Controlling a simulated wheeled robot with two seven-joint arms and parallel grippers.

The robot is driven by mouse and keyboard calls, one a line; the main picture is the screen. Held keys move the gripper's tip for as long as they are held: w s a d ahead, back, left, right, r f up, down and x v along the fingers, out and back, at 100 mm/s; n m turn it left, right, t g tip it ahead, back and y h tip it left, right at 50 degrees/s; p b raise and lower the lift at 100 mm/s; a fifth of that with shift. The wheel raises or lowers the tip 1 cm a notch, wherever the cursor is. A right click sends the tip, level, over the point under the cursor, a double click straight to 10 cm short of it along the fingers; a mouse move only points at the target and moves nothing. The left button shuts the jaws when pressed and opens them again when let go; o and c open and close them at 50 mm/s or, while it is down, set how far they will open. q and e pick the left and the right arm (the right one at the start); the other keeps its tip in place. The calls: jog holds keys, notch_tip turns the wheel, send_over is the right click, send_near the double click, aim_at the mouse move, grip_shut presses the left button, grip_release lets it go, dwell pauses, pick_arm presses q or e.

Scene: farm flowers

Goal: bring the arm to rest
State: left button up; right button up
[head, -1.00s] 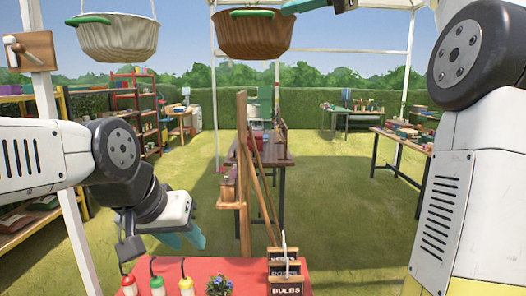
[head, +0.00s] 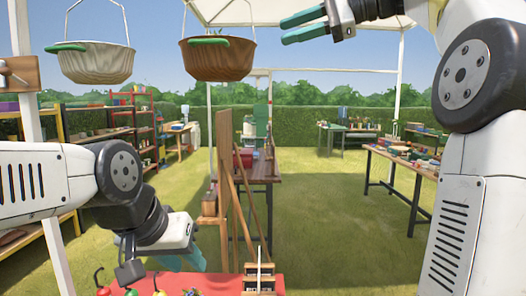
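My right gripper (head: 304,26) is at the top of the head view, right of the brown hanging basket (head: 217,62). Its two teal fingers point left with a gap between them, and nothing shows between them. My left gripper (head: 182,260) hangs low at the left, over or near the back left of the red table (head: 223,284). Its teal fingers are partly hidden by its own wrist, so I cannot tell whether it is open. I see nothing held in it.
A pale hanging basket (head: 97,64) is at the upper left. Bottles with coloured tops and a small sign stand (head: 259,277) are at the bottom edge. A wooden bench (head: 262,170) stands ahead, and a side table (head: 403,168) at right. Open grass lies between.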

jog(key=s+d+f+n+h, duration=0.2)
jog(key=s+f, duration=0.4)
jog(key=f, duration=0.8)
jog(key=s+d+f+n+h, duration=0.3)
jog(key=s+f+n+h, duration=0.2)
jog(key=f, duration=1)
jog(key=s+d+f+n+t+h, duration=0.1)
jog(key=s+f+h, duration=0.4)
jog(key=f, duration=1)
jog(key=s+d+n, duration=0.1)
jog(key=s+n, duration=0.1)
jog(key=s, duration=0.1)
jog(key=shift+d+f+n, duration=0.15)
jog(key=shift+d+n, duration=0.2)
jog(key=shift+n, duration=0.05)
